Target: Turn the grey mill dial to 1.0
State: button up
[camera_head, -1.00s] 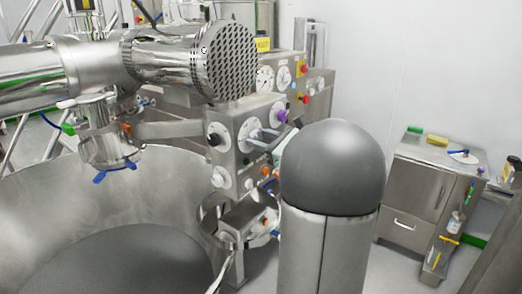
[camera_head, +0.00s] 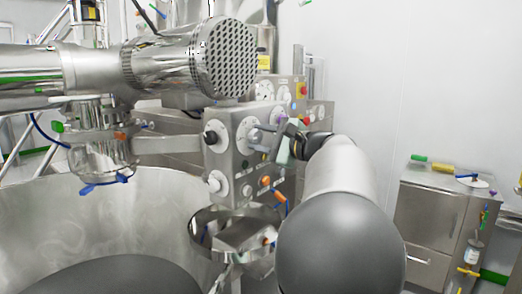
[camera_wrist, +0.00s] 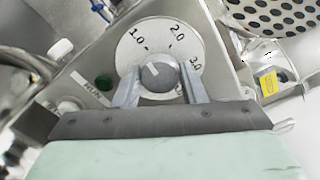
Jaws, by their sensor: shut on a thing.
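The grey mill dial (camera_wrist: 163,74) is a round knob on a white scale plate (camera_wrist: 130,52) marked 1.0, 2.0 and 3.0, in the wrist view. A short pale mark on the knob lies on its upper left, roughly toward the 1.0 side; I cannot tell the exact reading. My gripper (camera_wrist: 160,79) is shut on the knob, with one finger on each side. The lower part of the scale is partly hidden by my gripper. In the head view my gripper (camera_head: 272,137) reaches the control panel (camera_head: 226,160) from the right, and the knob is hard to make out.
A black knob (camera_head: 211,138) and an orange button (camera_head: 265,181) are nearby on the panel. A green button (camera_wrist: 104,82) sits beside the dial. A large steel cylinder (camera_head: 225,58) is above, and a steel bowl (camera_head: 150,190) is below. A cabinet (camera_head: 425,215) stands at the right.

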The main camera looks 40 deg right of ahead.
jog(key=shift+n, duration=0.4)
jog(key=o, duration=1)
jog(key=shift+s+d+b, duration=0.1)
jog(key=shift+b, duration=0.2)
jog(key=v, duration=1.7)
jog(key=shift+s+b, duration=0.15)
jog(key=shift+b, duration=0.2)
